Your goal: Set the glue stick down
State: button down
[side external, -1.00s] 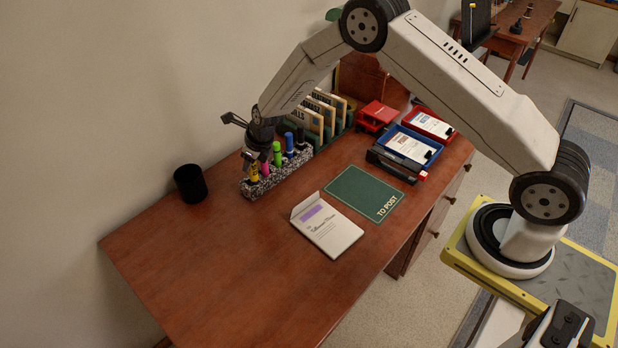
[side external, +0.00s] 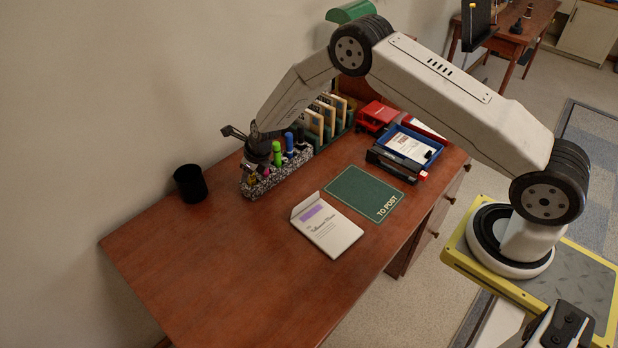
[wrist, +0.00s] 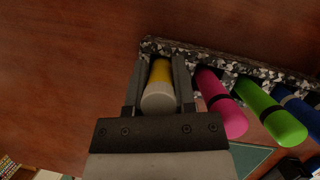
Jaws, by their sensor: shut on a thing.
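The glue stick (wrist: 159,97), yellow with a pale grey end, is between my gripper's two fingers in the wrist view. My gripper (wrist: 157,84) is shut on it, and in the side view the gripper (side external: 254,170) points down at the near-left end of the speckled pen holder (side external: 272,183). The glue stick lines up with the holder's end slot and looks at least partly in it. Its lower end is hidden, so I cannot tell whether it touches bottom.
Pink (wrist: 220,103), green (wrist: 270,112) and blue (wrist: 298,108) pens stand in the holder beside my gripper. A black cup (side external: 190,184) stands left, near the wall. An envelope (side external: 327,225) and a green mat (side external: 365,192) lie in front. The desk's left front is clear.

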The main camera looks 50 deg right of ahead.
jog(key=shift+f, duration=0.15)
jog(key=shift+c, duration=2.2)
grip_release()
jog(key=shift+r, duration=0.2)
jog(key=shift+s+d+r, duration=0.1)
jog(key=shift+s+r, duration=0.1)
jog(key=shift+r, duration=0.45)
jog(key=v, duration=1)
jog(key=shift+s+r, duration=0.2)
jog(key=shift+r, duration=0.05)
